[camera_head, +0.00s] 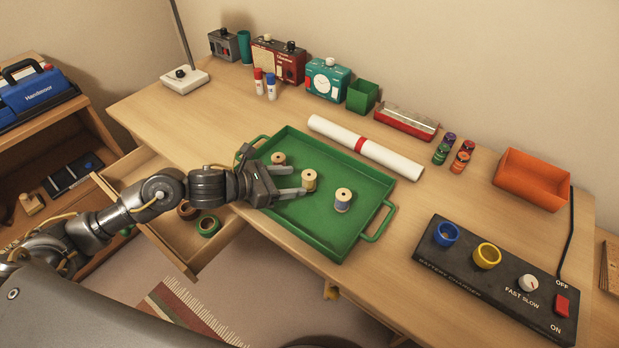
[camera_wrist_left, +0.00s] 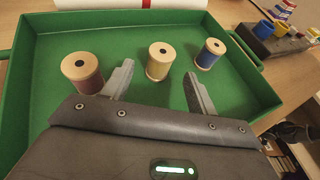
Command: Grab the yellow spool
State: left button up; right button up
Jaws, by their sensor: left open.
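The yellow spool (camera_head: 309,183) stands upright on the green tray (camera_head: 325,235), the middle one of three spools with pale wooden ends. It also shows in the left wrist view (camera_wrist_left: 158,66). My left gripper (camera_head: 299,180) is open and low over the tray, its fingers pointing at the yellow spool. In the left wrist view, the spool stands at the opening between the fingertips (camera_wrist_left: 158,70); I cannot tell whether either finger touches it.
A reddish-brown spool (camera_wrist_left: 82,76) and a blue spool (camera_head: 343,202) stand on either side of the yellow one. A rolled white paper (camera_head: 335,132) lies behind the tray. A black switch box (camera_head: 500,275) is at the right. A drawer (camera_head: 205,245) is open at the front left.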

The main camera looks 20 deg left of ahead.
aim_at(309, 178)
pick_arm(q)
jog(key=shift+w+d+f, duration=0.1)
jog(key=shift+w+d, duration=0.1)
jog(key=shift+d, duration=0.15)
pick_arm(e)
jog(key=shift+s+d, duration=0.1)
jog(key=shift+s, duration=0.1)
pick_arm(q)
jog(key=p+x, duration=0.1)
jog(key=x, duration=0.3)
jog(key=shift+w+d, duration=0.15)
jog(key=shift+w, duration=0.05)
jog(key=shift+w+d+f, duration=0.2)
pick_arm(e)
jog(key=shift+s+d+r, duration=0.1)
jog(key=shift+s+r, duration=0.15)
jog(key=shift+s, duration=0.55)
pick_arm(q)
jog(key=c, duration=1)
jog(key=shift+c, duration=0.3)
jog(key=shift+r, duration=0.15)
